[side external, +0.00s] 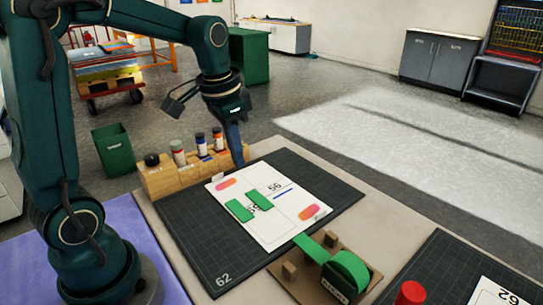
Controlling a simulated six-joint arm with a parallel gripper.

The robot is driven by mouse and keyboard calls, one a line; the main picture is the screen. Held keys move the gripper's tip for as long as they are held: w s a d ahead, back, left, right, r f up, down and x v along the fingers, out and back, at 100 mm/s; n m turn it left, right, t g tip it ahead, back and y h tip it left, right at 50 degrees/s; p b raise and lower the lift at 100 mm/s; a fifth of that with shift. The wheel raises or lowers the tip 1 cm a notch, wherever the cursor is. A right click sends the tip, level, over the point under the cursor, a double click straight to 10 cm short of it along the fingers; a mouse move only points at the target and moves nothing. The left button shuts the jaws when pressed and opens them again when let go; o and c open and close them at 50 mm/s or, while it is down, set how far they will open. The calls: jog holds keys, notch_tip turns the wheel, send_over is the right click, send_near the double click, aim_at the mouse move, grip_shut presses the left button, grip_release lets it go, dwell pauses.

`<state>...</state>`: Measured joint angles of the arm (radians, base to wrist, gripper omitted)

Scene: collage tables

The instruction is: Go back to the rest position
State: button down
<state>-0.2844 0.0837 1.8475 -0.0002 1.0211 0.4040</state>
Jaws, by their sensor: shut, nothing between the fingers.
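A white sheet (288,231) lies on the mat. It bears two green strips (239,211), two pink-orange rounded pieces (309,212), a short blue line and printed numbers. My gripper is behind the sheet and apart from it.
The rack holds several small bottles (201,144) close to my gripper. A green tape dispenser (347,275) on a brown base stands at the front. A red cylinder (411,293) and a second mat (440,262) with a sheet are at the right. A green bin (113,150) stands behind.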

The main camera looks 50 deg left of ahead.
jog(key=s+d+r+n+t, duration=0.1)
jog(key=s+d+t, duration=0.2)
jog(key=s+d, duration=0.4)
jog(key=s, duration=0.4)
jog(key=shift+s+d+r+h, duration=0.2)
jog(key=shift+d+h, duration=0.1)
jog(key=shift+d, duration=0.1)
dwell(0.7)
